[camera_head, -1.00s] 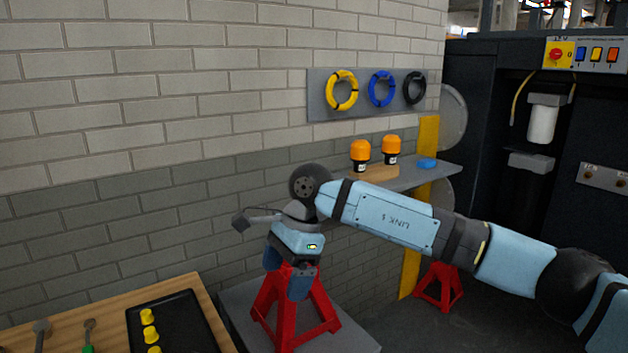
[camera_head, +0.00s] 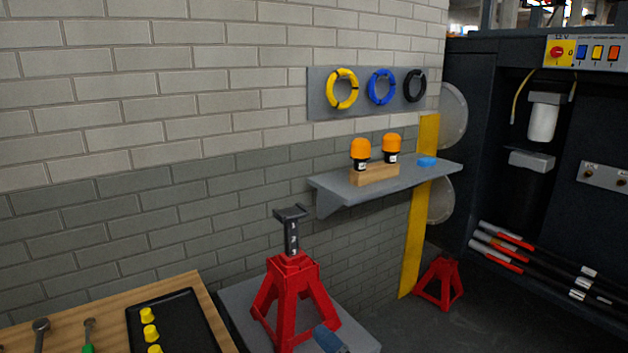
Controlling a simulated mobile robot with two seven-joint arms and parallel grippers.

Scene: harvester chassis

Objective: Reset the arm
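Only a small blue-grey tip, which looks like a finger of my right gripper (camera_head: 330,341), shows at the bottom edge in the head view. It lies in front of the right foot of a red jack stand (camera_head: 288,300). The rest of that gripper and its arm is out of the picture, so I cannot see whether it is open, shut or holding anything. My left gripper and arm are not in view. The red jack stand stands upright on a grey surface (camera_head: 238,306), its dark post (camera_head: 291,236) in full view.
A wooden bench (camera_head: 80,312) holds a black tray (camera_head: 187,322) with yellow caps (camera_head: 148,316). A grey wall shelf (camera_head: 372,190) carries two orange-topped items (camera_head: 360,153). Another red stand (camera_head: 439,283) is on the floor beside the dark chassis (camera_head: 497,130).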

